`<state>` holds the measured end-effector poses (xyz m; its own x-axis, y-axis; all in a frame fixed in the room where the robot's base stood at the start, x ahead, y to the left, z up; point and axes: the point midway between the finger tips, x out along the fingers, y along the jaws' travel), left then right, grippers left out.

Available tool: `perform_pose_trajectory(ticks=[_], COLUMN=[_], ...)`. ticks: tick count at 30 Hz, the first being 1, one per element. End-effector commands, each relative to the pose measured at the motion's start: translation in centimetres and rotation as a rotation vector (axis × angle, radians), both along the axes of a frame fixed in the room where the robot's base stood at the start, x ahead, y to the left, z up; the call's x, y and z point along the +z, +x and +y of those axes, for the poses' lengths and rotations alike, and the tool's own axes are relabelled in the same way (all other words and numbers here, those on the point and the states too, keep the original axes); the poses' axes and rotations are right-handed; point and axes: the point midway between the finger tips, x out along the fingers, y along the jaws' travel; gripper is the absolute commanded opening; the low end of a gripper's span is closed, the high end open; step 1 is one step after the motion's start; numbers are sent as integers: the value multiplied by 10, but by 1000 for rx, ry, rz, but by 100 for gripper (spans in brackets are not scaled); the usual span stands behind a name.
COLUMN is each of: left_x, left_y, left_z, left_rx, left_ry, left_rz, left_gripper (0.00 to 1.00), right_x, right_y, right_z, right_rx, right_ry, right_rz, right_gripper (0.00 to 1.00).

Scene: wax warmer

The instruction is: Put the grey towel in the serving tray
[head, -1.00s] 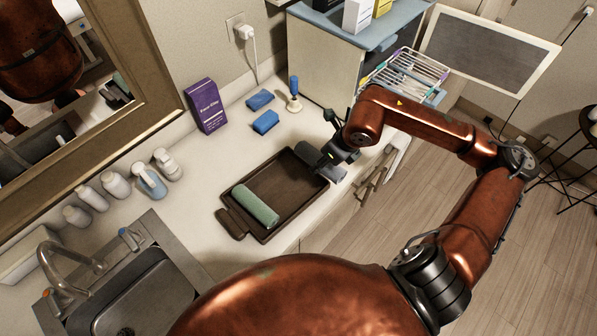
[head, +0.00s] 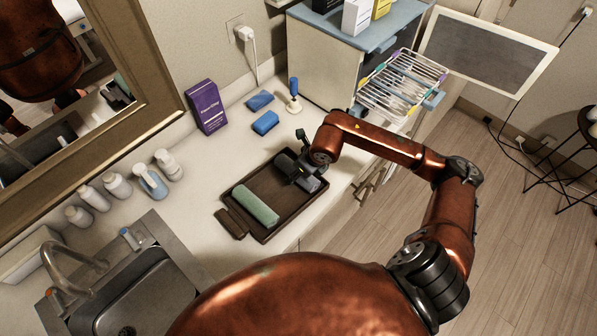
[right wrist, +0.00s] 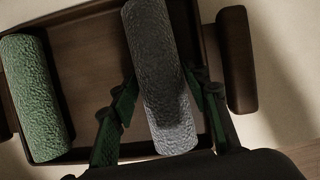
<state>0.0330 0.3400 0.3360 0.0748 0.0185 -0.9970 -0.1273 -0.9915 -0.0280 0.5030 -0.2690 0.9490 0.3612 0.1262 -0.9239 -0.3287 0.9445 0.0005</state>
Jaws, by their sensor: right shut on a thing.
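The dark brown serving tray (head: 267,187) lies on the counter, and its bare floor also shows in the right wrist view (right wrist: 91,62). A rolled green towel (head: 256,205) lies in its left part; it shows too in the right wrist view (right wrist: 33,98). The rolled grey towel (right wrist: 152,62) is between the fingers of my right gripper (right wrist: 160,98), which is shut on it. The grey towel is within the tray's outline, beside the green one with a gap. I cannot tell whether it touches the tray floor. In the head view my right gripper (head: 302,172) partly hides it. My left gripper is out of view.
Blue blocks (head: 265,122), a blue-handled brush (head: 294,95) and a purple box (head: 205,107) stand behind the tray. Several bottles (head: 150,182) and a sink (head: 145,290) are at the left. A wire rack (head: 403,82) is at the right. Counter around the tray's back is clear.

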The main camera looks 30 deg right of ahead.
Motion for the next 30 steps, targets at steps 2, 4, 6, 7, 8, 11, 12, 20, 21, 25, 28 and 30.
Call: perform_pose_trajectory(ticks=[2, 4, 6, 7, 8, 11, 12, 20, 21, 25, 28, 30], left_x=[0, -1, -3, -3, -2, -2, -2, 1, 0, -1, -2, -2], left_y=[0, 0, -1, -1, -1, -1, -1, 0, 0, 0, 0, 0], left_z=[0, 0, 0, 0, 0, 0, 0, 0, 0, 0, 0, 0], left_rx=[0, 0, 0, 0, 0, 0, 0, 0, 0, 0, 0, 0], left_ry=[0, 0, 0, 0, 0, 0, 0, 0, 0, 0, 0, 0], left_rz=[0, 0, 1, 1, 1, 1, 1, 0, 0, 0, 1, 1], left_gripper=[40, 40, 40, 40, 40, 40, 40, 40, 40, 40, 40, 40], right_x=[1, 0, -2, -2, -1, -1, -1, 2, 5, 22, 41, 55], right_y=[0, 0, 0, 0, 0, 0, 0, 0, 0, -7, -14, -20], right_z=[0, 0, 0, 0, 0, 0, 0, 0, -1, -4, -6, -9], right_rx=[1, 1, 1, 1, 0, 0, 0, 0, 1, 2, 1, 1], right_ry=[0, 0, 0, 0, 0, 0, 0, 0, -1, -3, -2, -4], right_rz=[-1, -1, -1, 0, 0, 0, 0, -1, -2, -4, -5, -3], right_gripper=[16, 16, 16, 43, 46, 50, 50, 50, 50, 50, 50, 50])
